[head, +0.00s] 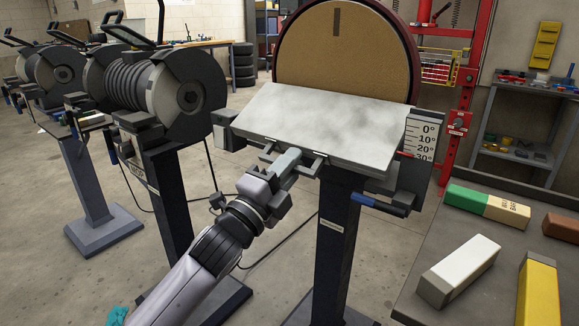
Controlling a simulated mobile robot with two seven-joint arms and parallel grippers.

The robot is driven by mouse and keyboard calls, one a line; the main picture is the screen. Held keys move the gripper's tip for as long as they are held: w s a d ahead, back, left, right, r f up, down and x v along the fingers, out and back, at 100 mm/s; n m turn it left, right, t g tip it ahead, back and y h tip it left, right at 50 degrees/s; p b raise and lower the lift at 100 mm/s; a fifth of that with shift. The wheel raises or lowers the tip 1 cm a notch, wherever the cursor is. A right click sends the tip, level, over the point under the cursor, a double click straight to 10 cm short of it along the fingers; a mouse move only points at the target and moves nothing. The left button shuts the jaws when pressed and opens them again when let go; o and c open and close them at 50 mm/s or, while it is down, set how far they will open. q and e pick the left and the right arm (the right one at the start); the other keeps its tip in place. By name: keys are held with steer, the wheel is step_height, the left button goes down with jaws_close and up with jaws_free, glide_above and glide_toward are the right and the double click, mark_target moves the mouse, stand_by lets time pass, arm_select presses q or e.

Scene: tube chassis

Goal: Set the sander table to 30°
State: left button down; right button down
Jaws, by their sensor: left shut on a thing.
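The sander table (322,121) is a pale grey plate in front of the tan sanding disc (345,50). It slopes down toward me. The angle scale (421,137) at its right edge reads 0° to 30° downward. A small red mark shows at the scale's left side near the 30° line; its exact reading is too small to tell. A blue-ended lever (384,203) sits below the table on the right. My left gripper (292,158) is shut at the table's front edge, apparently on a bar there; its fingers partly hide the grip. My right gripper is out of view.
A bench (470,228) at the right holds a green-and-tan block (487,204), a white-and-grey block (459,268) and a yellow block (538,290). Grinding machines (165,85) on pedestals stand to the left. The sander's pedestal (336,240) is below the table.

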arm_select(q)
steer(key=c, duration=1.2)
jaws_free()
steer(key=shift+w+f, duration=0.15)
steer(key=shift+f, duration=0.15)
steer(key=shift+r, duration=0.1)
steer(key=shift+p+v, duration=0.35)
steer(key=shift+v, duration=3.25)
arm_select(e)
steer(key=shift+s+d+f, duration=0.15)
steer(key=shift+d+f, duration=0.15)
